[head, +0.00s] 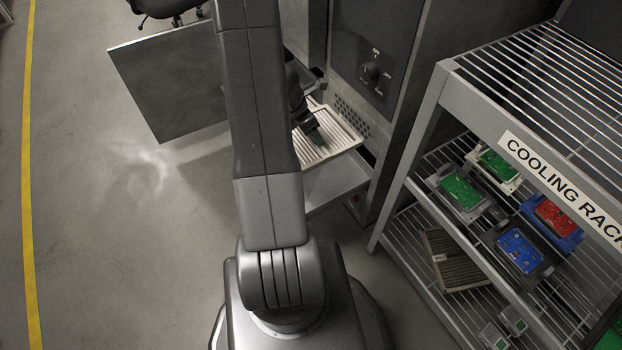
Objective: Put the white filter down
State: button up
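The white filter (340,138) is a pale, slatted panel at the open lower front of the grey machine, above a flat metal ledge (338,183). Its left part is hidden behind my arm.
The machine's open door (165,85) sticks out to the left. The cooling rack (440,85) stands close on the right, with several green, blue and red board units and a dirty brownish slatted filter (462,272) on its lower shelves. The left floor is clear.

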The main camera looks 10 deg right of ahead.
notch_tip(320, 180, down, 22)
jog(key=b, duration=1.2)
jog(key=shift+r, duration=0.1)
jog(key=shift+f+b, duration=0.2)
jog(key=shift+b, duration=0.2)
jog(key=o, duration=1)
jog(key=shift+r, duration=0.15)
jog(key=shift+r+p, duration=0.3)
jog(key=shift+p, duration=0.15)
jog(key=p+v, duration=0.6)
jog(key=v, duration=0.5)
jog(key=shift+a+r, duration=0.2)
